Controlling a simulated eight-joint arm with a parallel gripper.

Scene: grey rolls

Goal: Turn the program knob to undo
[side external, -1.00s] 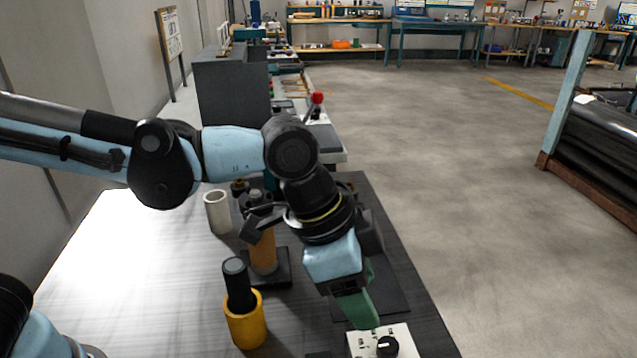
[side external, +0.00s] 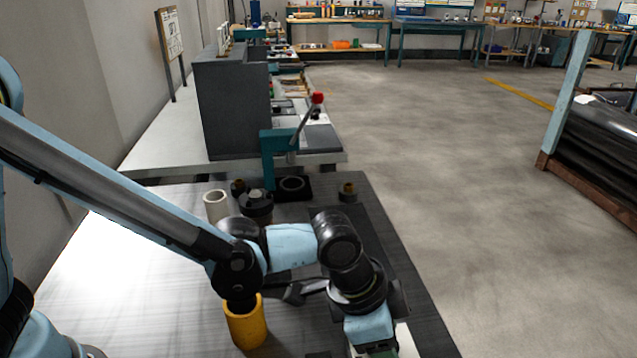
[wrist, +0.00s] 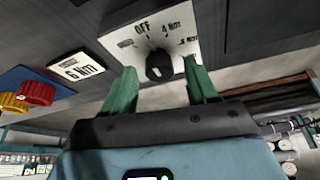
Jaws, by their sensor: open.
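The program knob (wrist: 158,65) is black and round, on a white panel (wrist: 125,40) with printed labels including "OFF" and "4 Nm". In the wrist view it lies in the gap between the two green fingertips of my gripper (wrist: 161,73). The jaws are open, with space showing on both sides of the knob. I cannot tell how far the fingertips are from the panel. In the side external view my gripper (side external: 374,349) is at the bottom edge. Only a white sliver of the panel (side external: 404,340) shows there, and the knob is hidden.
A yellow cylinder (side external: 246,328) stands left of my gripper, partly behind my arm. A white cylinder (side external: 216,206) stands farther back. A "6 Nm" card (wrist: 80,66) and red (wrist: 38,92) and yellow (wrist: 12,102) round parts lie left of the panel in the wrist view.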

